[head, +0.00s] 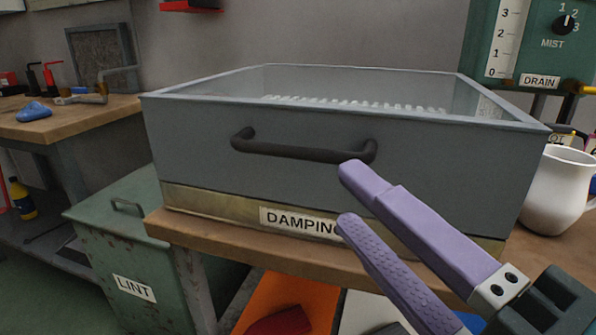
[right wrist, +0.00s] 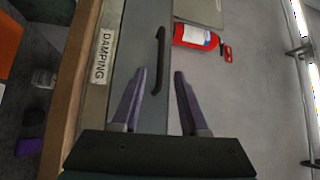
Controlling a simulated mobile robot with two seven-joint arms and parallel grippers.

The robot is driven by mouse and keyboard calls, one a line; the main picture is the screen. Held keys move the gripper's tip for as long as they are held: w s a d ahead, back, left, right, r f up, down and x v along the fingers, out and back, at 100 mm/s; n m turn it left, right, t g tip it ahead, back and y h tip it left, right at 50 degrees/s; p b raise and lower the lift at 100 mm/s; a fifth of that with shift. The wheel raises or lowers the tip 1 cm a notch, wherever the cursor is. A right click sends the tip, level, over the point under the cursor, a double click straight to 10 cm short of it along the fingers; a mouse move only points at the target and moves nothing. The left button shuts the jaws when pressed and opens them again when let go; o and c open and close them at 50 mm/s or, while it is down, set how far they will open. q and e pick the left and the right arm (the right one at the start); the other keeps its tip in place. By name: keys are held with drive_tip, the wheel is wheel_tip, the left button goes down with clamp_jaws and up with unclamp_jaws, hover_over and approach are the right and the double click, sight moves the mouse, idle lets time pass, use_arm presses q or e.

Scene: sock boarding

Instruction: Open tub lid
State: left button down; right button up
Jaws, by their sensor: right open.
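The damping tub stands on a wooden bench. Its low brass-coloured base (head: 205,201) bears a DAMPING label (head: 298,222). The grey, box-like lid (head: 190,140) sits down on the base, with a row of white bumps showing inside its upper rim. A dark bar handle (head: 300,153) runs across the lid's front. My right gripper (head: 348,196) is open and empty, its purple fingers in front of the lid near the handle's right end. In the right wrist view the handle (right wrist: 159,62) lines up between the spread fingertips (right wrist: 160,76); contact cannot be told. My left gripper is out of view.
A white jug (head: 557,188) stands close to the tub's right side. The wooden bench edge (head: 250,250) juts out below the tub. A green LINT bin (head: 110,245) is at lower left. A fire extinguisher (right wrist: 194,37) shows in the wrist view.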

sight(307, 158)
drive_tip(key=b+x, duration=0.1)
drive_tip(key=x, duration=0.8)
drive_tip(key=shift+w, duration=0.1)
drive_tip(key=shift+c, duration=0.2)
clamp_jaws()
idle(0.9)
